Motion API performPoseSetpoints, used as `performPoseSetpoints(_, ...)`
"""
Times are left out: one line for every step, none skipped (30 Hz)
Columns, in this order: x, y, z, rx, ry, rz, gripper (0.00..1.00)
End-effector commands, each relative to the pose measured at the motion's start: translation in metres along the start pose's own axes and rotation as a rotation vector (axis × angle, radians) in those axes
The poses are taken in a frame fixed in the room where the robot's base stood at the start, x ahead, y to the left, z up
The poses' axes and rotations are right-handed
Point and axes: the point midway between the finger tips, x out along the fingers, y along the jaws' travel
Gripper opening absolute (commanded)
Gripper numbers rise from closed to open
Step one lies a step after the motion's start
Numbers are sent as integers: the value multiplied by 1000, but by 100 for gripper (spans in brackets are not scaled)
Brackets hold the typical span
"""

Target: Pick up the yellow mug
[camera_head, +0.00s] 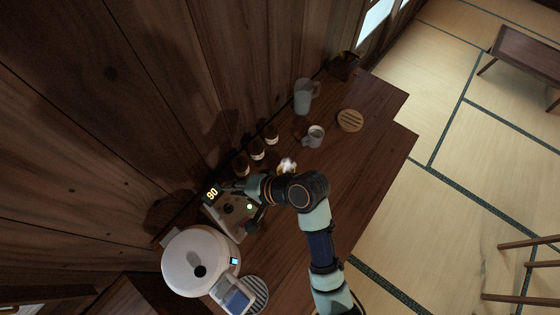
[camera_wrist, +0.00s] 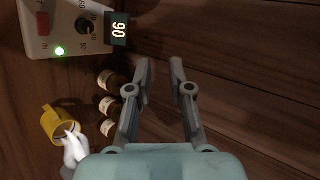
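The yellow mug (camera_wrist: 58,123) shows in the wrist view at the lower left, with a white object (camera_wrist: 75,148) at its opening. In the head view the same white object (camera_head: 287,164) shows beside my wrist; the mug is mostly hidden or too dark to make out there. My gripper (camera_wrist: 161,72) is open, its two fingers apart with nothing between them. In the wrist view the mug lies left of the fingers, apart from them. In the head view my gripper is over the device with the lit display.
The device (camera_wrist: 72,28) reads 90, with a knob and green light. Several dark bottles (camera_head: 257,149) stand along the wall. A grey mug (camera_head: 315,136), a pitcher (camera_head: 302,97) and a slatted round coaster (camera_head: 350,120) stand farther along the counter. A white round appliance (camera_head: 199,262) is at lower left.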

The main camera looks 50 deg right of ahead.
Motion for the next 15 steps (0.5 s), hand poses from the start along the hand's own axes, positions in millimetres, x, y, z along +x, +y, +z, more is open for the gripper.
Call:
performPoseSetpoints(20,53,-20,181,-30,-33,20)
performPoseSetpoints(23,73,-29,300,-54,-62,20)
performPoseSetpoints(27,102,-43,469,-90,-107,20)
performPoseSetpoints(28,122,-53,600,-120,-146,20)
performPoseSetpoints(28,142,-64,729,-151,-189,20)
performPoseSetpoints(24,166,-78,891,-193,-250,20)
performPoseSetpoints(20,182,-87,1002,-226,-296,20)
performPoseSetpoints(15,196,-96,1102,-258,-340,20)
performPoseSetpoints(8,212,-106,1216,-299,-395,20)
performPoseSetpoints(2,221,-112,1288,-327,-433,20)
performPoseSetpoints(-3,229,-117,1347,-353,-465,20)
performPoseSetpoints(-9,237,-122,1407,-380,-500,20)
performPoseSetpoints(-13,241,-126,1442,-398,-521,20)
performPoseSetpoints(-17,243,-127,1466,-411,-536,20)
performPoseSetpoints(-20,244,-129,1487,-422,-549,20)
